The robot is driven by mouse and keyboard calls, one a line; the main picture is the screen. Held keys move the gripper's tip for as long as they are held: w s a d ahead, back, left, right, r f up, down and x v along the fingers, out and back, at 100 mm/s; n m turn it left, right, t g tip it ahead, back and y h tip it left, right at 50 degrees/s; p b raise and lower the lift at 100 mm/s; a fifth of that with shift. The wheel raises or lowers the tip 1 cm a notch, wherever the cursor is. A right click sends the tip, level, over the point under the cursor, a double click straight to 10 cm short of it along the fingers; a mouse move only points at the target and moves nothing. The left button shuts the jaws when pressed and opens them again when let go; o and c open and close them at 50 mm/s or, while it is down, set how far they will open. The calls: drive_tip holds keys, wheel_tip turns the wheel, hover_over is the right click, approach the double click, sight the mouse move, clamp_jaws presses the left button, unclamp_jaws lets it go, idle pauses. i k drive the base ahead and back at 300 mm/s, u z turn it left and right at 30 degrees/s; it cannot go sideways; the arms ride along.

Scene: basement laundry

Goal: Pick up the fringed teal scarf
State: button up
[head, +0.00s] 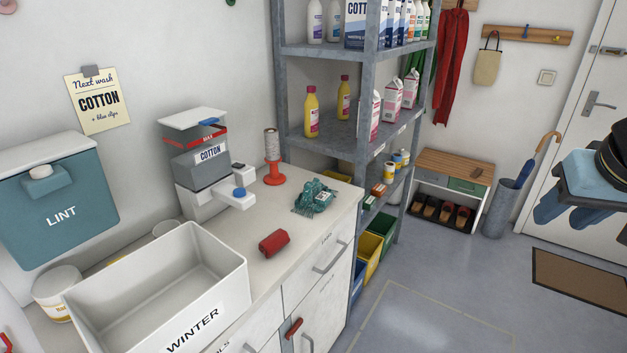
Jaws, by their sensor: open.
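The fringed teal scarf (318,190) lies bunched up on the pale counter (282,226), near its right edge. Its fringe spreads on the left side, and a small pale patch shows on its front. My gripper (567,214) is at the right edge of the head view, up in front of the white door. Its two blue fingers point down and are apart, with nothing visible between them. It is far to the right of the scarf and not touching it. Part of my arm is cut off by the picture edge.
A red roll (274,243) lies in front of the scarf. An orange-red stand with a spool (273,167) and a COTTON dispenser (203,165) stand behind left. A white WINTER bin (233,276) fills the counter's left. A grey shelf (282,85) rises behind the scarf.

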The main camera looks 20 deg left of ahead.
sight(314, 196)
drive_tip(key=u, duration=0.15)
drive_tip(key=i, duration=1.2)
drive_tip(key=u, duration=0.15)
